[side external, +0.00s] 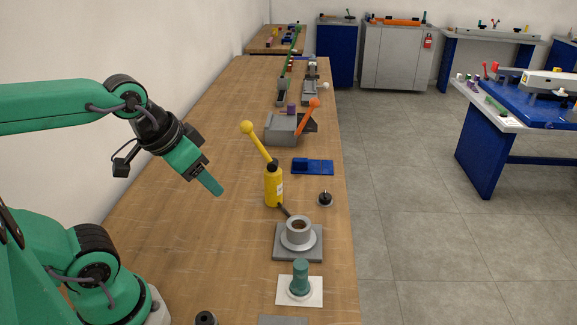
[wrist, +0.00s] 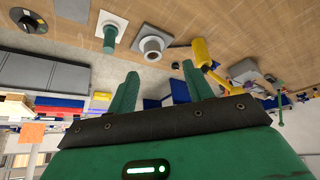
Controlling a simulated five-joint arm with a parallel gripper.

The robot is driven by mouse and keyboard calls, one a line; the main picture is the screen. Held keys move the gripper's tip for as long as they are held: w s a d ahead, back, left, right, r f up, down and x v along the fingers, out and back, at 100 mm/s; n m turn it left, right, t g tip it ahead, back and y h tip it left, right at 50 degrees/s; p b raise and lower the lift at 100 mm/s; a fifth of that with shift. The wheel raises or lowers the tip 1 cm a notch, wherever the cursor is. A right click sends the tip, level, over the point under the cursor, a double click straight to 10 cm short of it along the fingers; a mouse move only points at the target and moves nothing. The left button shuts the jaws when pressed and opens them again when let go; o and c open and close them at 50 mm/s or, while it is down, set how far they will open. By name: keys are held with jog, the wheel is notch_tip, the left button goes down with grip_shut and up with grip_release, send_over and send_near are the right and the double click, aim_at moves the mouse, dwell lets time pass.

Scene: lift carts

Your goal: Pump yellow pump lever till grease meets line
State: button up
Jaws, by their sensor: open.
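The yellow pump (side external: 273,190) stands upright on the wooden bench. Its yellow lever (side external: 260,147) rises up and left to a ball knob. A dark spout runs from the pump toward a grey cup (side external: 298,235) on a grey plate; brown shows inside the cup, but I cannot make out a line. My gripper (side external: 212,187) is in the air left of the pump, apart from the lever. In the wrist view my gripper (wrist: 160,88) has its two green fingers apart with nothing between them; the pump (wrist: 200,52) and cup (wrist: 152,46) lie beyond them.
A teal-green peg (side external: 300,278) stands on a white plate in front of the cup. A small dark knob (side external: 325,199), a blue block (side external: 313,166) and a grey unit with an orange lever (side external: 285,128) are near the pump. The bench left of the pump is clear.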

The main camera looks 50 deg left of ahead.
jog(key=shift+w+a+r, duration=0.1)
jog(key=shift+w+r, duration=0.05)
jog(key=shift+r, duration=0.05)
jog(key=c, duration=0.7)
jog(key=shift+w+a+r+n, duration=0.15)
jog(key=shift+w+r+n, duration=0.1)
jog(key=shift+n, duration=0.25)
grip_shut()
jog(key=w+a+r+n+g, duration=0.3)
jog(key=w+a+r+n, duration=0.3)
jog(key=w+a+n, duration=0.45)
jog(key=w+a+n+g, duration=0.2)
jog(key=w+a+n, duration=0.3)
jog(key=a+n, duration=0.6)
jog(key=shift+w+a+f+n, duration=0.15)
jog(key=shift+a+f+n, duration=0.1)
jog(key=shift+n, duration=1)
